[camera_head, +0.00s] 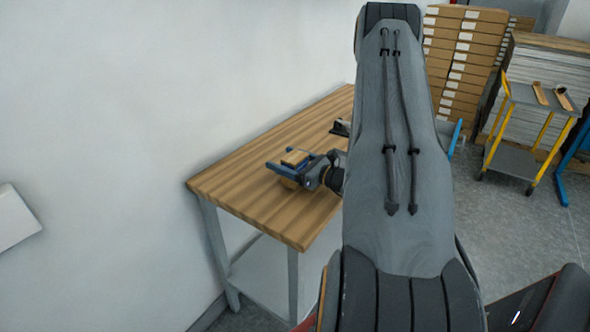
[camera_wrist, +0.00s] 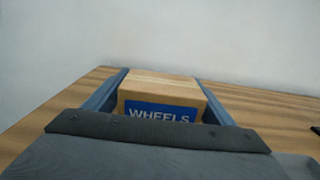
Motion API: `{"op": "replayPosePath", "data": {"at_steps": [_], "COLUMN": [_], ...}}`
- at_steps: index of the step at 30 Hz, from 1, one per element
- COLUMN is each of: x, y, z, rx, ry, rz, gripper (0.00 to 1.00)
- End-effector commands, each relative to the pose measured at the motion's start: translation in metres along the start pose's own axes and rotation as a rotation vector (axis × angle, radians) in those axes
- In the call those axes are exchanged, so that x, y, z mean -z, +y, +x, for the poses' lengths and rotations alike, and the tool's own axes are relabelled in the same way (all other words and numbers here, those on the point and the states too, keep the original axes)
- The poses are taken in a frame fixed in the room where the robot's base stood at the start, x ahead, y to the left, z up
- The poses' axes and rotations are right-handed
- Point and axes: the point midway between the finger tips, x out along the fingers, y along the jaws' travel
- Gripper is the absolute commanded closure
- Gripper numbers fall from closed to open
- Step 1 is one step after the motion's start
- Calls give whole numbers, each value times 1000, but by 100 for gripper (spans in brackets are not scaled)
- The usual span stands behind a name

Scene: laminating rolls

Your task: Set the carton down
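The carton (camera_wrist: 160,90) is a small brown box with a blue label reading "WHEELS". In the wrist view it sits between the two blue-grey fingers of my gripper (camera_wrist: 163,85), which lie close along its left and right sides. In the head view, my gripper (camera_head: 292,165) is over the near part of the wooden table (camera_head: 240,185), with the carton (camera_head: 295,157) between its fingers. Part of the carton shows below the near finger. Its underside is hidden, so I cannot tell whether it touches the tabletop.
A small dark object (camera_head: 340,127) lies on the table beyond my gripper, partly hidden by my arm. A white wall runs behind the table. Stacked brown boxes (camera_head: 465,50) and a yellow-framed cart (camera_head: 525,130) stand at right. The tabletop left of my gripper is bare.

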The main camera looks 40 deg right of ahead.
Motion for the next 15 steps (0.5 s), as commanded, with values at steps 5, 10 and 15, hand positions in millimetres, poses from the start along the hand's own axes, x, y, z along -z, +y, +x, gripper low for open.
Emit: {"op": "replayPosePath", "data": {"at_steps": [5, 10, 15], "x": [0, -1, -1], "y": [0, 0, 0], "z": [0, 0, 0], "rx": [0, 0, 0], "ry": [0, -1, -1], "rz": [0, -1, -1], "gripper": [54, 73, 73]}}
